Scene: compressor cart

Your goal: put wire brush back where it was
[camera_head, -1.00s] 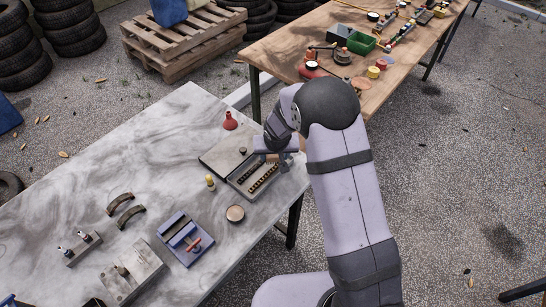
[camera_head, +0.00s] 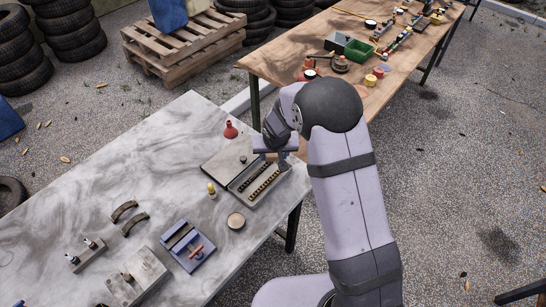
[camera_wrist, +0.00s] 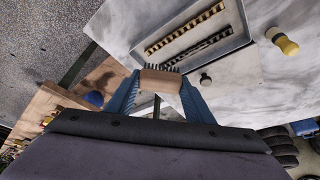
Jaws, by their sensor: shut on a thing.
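The wire brush (camera_wrist: 160,81) has a light wooden block and dark bristles, seen in the wrist view. My gripper (camera_wrist: 158,90) is shut on its block, with a blue finger on each side and the bristles pointing away from me. In the head view my gripper (camera_head: 281,164) is at the right end of the grey open case on the marble-topped bench (camera_head: 85,185). The brush is not clearly visible there. It appears to be held above the bench; the gap cannot be judged.
A red funnel-like item (camera_head: 230,130), a yellow-topped bottle (camera_head: 211,189), a round tin (camera_head: 236,220) and a blue vise-like tool (camera_head: 188,246) stand nearby. A wooden bench (camera_head: 290,50) with clutter is behind.

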